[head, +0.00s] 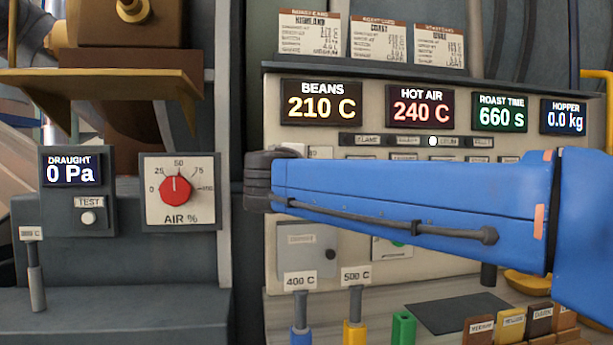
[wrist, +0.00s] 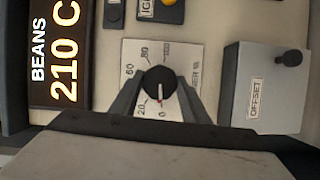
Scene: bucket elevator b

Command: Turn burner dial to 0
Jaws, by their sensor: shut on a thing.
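The burner dial (wrist: 163,88) is a black round knob on a white scale plate (wrist: 190,53) in the wrist view. Its pale pointer points down in that picture, at or very close to the 0 mark. My gripper (wrist: 160,92) has one finger on each side of the knob and is shut on it. The plate's label is partly covered by a finger. In the head view my blue arm reaches left across the panel and hides the dial and the fingers.
A grey OFFSET box (wrist: 265,88) with a black knob juts out beside the dial. The BEANS display (head: 321,103) reads 210 C. A red AIR % dial (head: 175,190) sits on the left panel. Coloured handles (head: 355,325) stand below the arm.

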